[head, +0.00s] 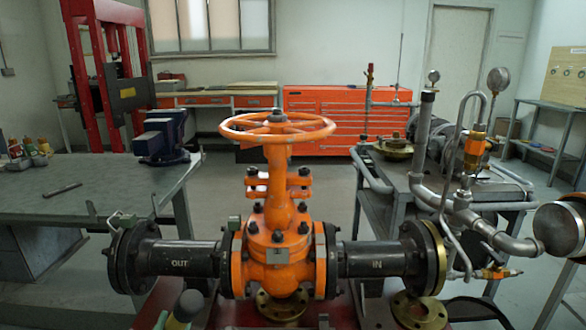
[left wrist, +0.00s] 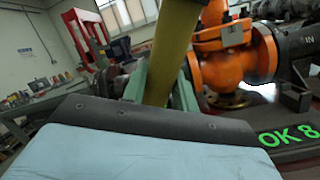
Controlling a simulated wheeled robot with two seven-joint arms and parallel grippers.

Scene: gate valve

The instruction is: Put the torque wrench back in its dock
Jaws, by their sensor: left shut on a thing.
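The torque wrench's yellow handle (left wrist: 174,52) rises steeply through the left wrist view. My left gripper (left wrist: 162,92) is shut on it, with greenish fingers on both sides of the handle. In the head view the handle (head: 184,312) shows at the bottom edge, its dark end up, in front of the OUT pipe; most of the wrench is hidden or out of frame. I cannot make out the dock in either view. My right gripper is not in view.
The orange gate valve (head: 278,220) stands in the middle, between the black OUT pipe (head: 180,260) and IN pipe (head: 375,260). A workbench (head: 90,190) with a blue vise (head: 160,135) is at left. Green "OK 8" text (left wrist: 290,134) shows at lower right in the wrist view.

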